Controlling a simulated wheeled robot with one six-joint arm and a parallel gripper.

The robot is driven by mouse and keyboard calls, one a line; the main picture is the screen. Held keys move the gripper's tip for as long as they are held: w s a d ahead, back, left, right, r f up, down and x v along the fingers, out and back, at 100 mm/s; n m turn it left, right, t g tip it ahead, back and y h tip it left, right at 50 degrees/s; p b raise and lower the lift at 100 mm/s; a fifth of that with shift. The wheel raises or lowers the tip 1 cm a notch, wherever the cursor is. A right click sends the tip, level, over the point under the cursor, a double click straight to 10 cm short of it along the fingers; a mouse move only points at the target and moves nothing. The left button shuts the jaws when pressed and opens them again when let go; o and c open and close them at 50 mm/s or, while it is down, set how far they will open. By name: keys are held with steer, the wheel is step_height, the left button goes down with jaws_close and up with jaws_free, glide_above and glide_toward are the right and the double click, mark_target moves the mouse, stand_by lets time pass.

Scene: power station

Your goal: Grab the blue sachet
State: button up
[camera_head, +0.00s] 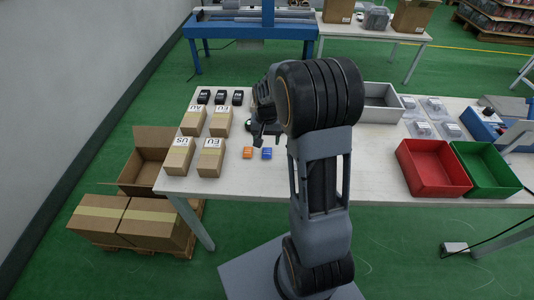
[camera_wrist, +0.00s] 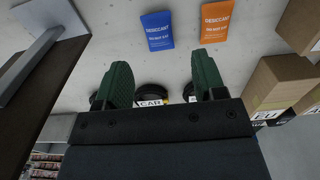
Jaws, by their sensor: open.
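The blue sachet (camera_head: 267,153) lies flat on the white table, just right of the orange sachet (camera_head: 248,152). In the wrist view the blue sachet (camera_wrist: 157,30) shows near the top middle with "DESICCANT" print, and the orange sachet (camera_wrist: 215,22) is to its right. My gripper (camera_head: 262,138) is above the table close to the sachets. In the wrist view my gripper (camera_wrist: 160,80) has its two green fingers apart with nothing between them. Both sachets lie beyond the fingertips, apart from them.
Several labelled cardboard boxes (camera_head: 211,158) stand left of the sachets, with black devices (camera_head: 221,97) behind them. A red bin (camera_head: 432,168) and a green bin (camera_head: 486,169) stand at the right. A grey bin (camera_head: 381,103) is at the back. Bare table surrounds the sachets in front.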

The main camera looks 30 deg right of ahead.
mark_target(267, 152)
steer(key=shift+s+f, duration=0.2)
steer(key=shift+f, duration=2.9)
steer(key=c, duration=1)
steer(key=shift+r, duration=0.1)
